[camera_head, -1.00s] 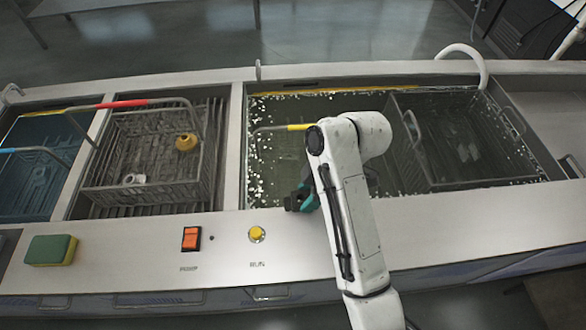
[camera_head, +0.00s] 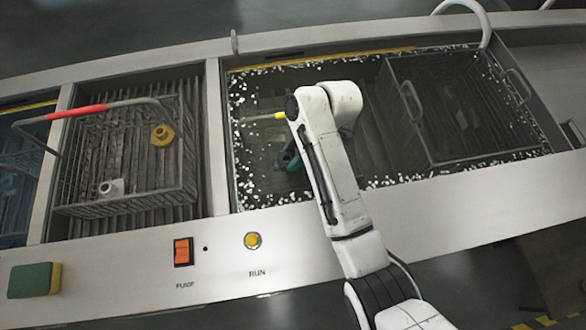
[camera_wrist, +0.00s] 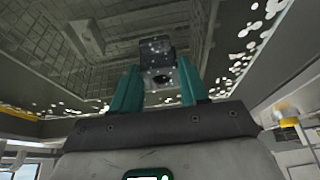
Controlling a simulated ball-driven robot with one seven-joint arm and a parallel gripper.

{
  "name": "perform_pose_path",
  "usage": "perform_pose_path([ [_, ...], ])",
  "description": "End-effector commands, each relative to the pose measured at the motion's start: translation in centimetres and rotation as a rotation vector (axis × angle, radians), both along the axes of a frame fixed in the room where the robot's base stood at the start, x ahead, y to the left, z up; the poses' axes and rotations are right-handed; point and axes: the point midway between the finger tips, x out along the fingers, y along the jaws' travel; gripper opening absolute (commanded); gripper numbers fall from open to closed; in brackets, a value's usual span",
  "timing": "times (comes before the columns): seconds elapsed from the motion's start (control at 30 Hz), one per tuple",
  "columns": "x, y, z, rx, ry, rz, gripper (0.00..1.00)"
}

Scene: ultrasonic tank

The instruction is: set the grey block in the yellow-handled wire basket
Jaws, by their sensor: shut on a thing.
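In the wrist view the grey block (camera_wrist: 157,60) is dark, with a round hole in its near face. It sits between the teal fingertips of my gripper (camera_wrist: 158,82), which is shut on it. My arm hides much of that basket and the block in this view. In the wrist view wire mesh (camera_wrist: 35,50) shows beyond the block. I cannot tell the block's height above the basket.
A red-handled basket (camera_head: 85,205) at left holds a brass part (camera_head: 162,135) and a pale part (camera_head: 110,188). Another wire basket (camera_head: 470,158) is at the tank's right. A sponge (camera_head: 34,280), orange switch (camera_head: 183,251) and yellow button (camera_head: 252,240) line the front deck.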

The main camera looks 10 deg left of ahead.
Motion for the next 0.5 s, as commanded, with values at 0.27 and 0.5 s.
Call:
perform_pose_path([
  [0.27, 0.0, 0.0, -5.3, 0.000, 0.001, 0.001, 0.09],
  [0.5, -0.1, 0.0, -7.4, -0.001, 0.002, 0.001, 0.09],
])
